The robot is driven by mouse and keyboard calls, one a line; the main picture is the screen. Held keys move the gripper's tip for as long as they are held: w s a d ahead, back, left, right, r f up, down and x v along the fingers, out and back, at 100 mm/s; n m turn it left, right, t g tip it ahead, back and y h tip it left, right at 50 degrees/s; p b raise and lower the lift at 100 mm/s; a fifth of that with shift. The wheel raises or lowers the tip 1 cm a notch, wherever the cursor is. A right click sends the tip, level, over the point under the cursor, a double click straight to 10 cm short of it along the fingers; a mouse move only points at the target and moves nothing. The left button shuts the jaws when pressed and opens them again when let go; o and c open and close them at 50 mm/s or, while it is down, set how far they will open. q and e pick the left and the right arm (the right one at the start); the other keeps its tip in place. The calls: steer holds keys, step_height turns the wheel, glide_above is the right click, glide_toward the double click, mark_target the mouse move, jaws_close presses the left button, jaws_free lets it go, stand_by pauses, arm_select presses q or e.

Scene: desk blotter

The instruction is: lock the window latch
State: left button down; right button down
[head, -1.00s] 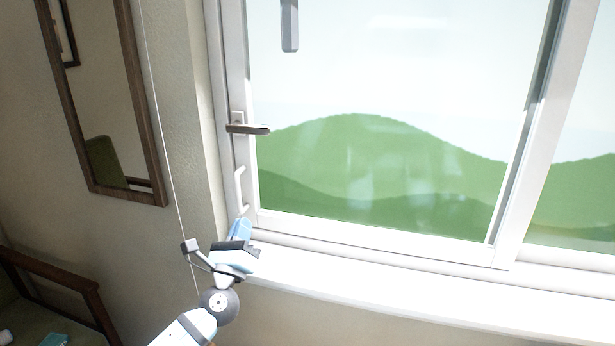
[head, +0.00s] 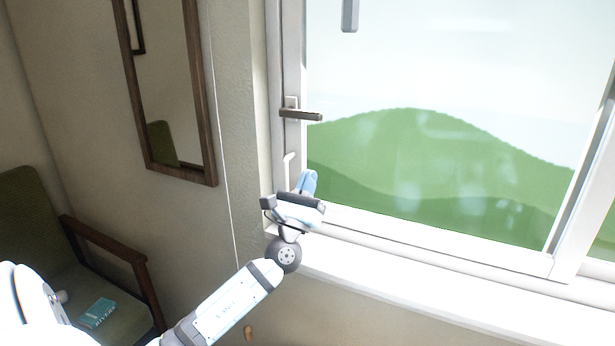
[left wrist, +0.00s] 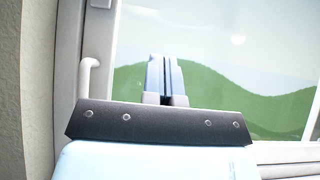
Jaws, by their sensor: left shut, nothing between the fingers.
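The window latch (head: 300,113) is a dark lever on a pale plate on the left side of the window frame. Its lever points to the right, roughly level. Below it on the same frame is a white pull handle (head: 288,165), partly hidden behind my left gripper in the head view. The pull handle (left wrist: 88,76) also shows in the left wrist view, left of the fingers. My left gripper (head: 308,183) is shut and empty, below the latch and apart from it. Its blue fingers (left wrist: 164,75) lie together in the left wrist view. The latch is not clearly seen there. My right gripper is not in view.
A white sill (head: 400,288) runs below the window. A wood-framed mirror (head: 170,100) hangs on the left wall, with a thin cord (head: 222,150) beside it. A green armchair (head: 110,260) with a teal book (head: 97,313) stands at the lower left.

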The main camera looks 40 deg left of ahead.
mark_target(322, 121)
arm_select(q)
steer(key=w+a+r+p, duration=0.1)
steer(key=w+r+p, duration=0.2)
steer(key=r, duration=0.5)
steer(key=shift+w+a+r, duration=0.25)
steer(key=shift+w+r, duration=0.1)
steer(key=shift+w, duration=0.4)
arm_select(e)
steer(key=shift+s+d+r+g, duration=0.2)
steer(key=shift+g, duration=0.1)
arm_select(q)
steer(key=shift+r, duration=0.1)
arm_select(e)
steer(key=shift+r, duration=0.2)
